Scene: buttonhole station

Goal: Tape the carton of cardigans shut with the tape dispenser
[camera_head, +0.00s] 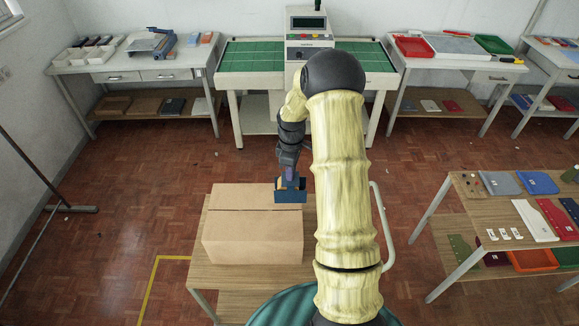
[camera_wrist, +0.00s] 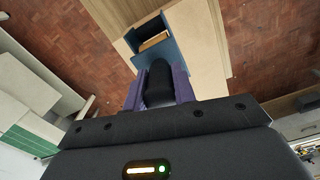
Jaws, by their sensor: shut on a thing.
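The carton (camera_head: 253,236) is a brown cardboard box on a small wooden table. Its top flaps are folded down, with a seam (camera_head: 240,210) running across the top from left to right. My gripper (camera_head: 290,179) is shut on the blue tape dispenser (camera_head: 290,193) and holds it at the right end of the seam. Whether the dispenser touches the carton I cannot tell. In the wrist view, the dispenser (camera_wrist: 171,63) shows tan tape inside, beyond the purple fingers of my gripper (camera_wrist: 160,88). The carton's inside is hidden.
The small table (camera_head: 205,274) has a little bare top left of the carton; my arm hides part of its right side. A table with folded cloths (camera_head: 536,182) stands at the right. A machine with green beds (camera_head: 253,57) and side tables line the back wall. Floor between is open.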

